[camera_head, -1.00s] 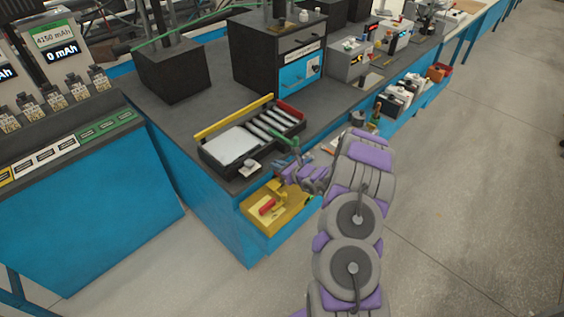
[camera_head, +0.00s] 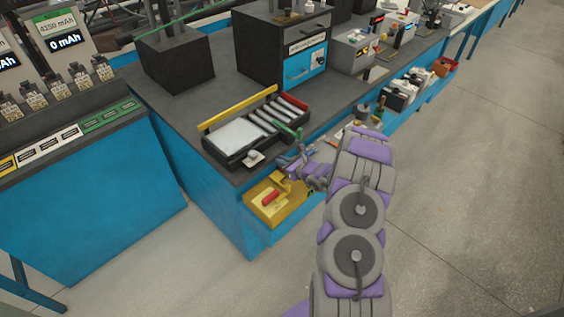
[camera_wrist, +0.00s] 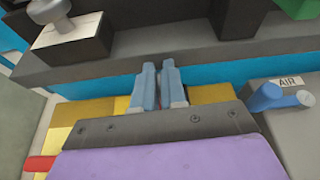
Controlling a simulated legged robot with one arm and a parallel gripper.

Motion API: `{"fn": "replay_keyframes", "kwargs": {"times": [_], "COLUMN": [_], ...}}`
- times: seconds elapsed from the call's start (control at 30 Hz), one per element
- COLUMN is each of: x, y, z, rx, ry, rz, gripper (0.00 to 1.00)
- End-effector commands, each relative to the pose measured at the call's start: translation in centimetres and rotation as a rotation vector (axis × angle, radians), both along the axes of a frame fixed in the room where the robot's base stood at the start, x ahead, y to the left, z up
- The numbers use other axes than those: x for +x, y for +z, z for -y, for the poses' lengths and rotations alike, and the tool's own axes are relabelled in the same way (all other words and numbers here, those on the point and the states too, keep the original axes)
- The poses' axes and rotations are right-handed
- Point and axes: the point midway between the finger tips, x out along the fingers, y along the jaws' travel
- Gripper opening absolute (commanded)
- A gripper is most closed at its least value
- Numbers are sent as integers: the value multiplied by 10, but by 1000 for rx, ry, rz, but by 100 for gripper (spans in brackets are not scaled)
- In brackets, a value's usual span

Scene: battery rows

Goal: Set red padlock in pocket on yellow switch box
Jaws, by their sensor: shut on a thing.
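The yellow switch box (camera_head: 283,208) sits low at the near end of the blue bench, with an upright yellow part near my gripper. A short red piece (camera_head: 271,196) lies on its top; I cannot tell whether it is the red padlock or a handle. A red piece also shows at the lower left of the wrist view (camera_wrist: 40,163). My gripper (camera_head: 284,168) is above the far side of the box. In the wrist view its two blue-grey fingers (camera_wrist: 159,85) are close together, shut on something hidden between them. The pocket cannot be made out.
A black tray (camera_head: 232,162) with a silver slab and several cylinders stands on the dark bench top just behind my gripper. A blue lever by an AIR label (camera_wrist: 289,82) is right of the fingers. Open floor (camera_head: 470,220) lies to the right.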

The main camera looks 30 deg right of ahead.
Motion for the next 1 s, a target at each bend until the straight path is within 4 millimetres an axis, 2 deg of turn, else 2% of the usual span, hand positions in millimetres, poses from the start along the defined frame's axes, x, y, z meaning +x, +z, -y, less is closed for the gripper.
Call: {"fn": "replay_keyframes", "kwargs": {"times": [0.43,0.47,0.73,1.0], "x": [0,0,0,-1], "y": [-7,-7,-7,-7], "z": [-5,-5,0,0], "rx": [-5,-5,-2,-1], "ry": [1,0,0,-1], "rz": [1,1,1,0], "gripper": [0,14,40,41]}}
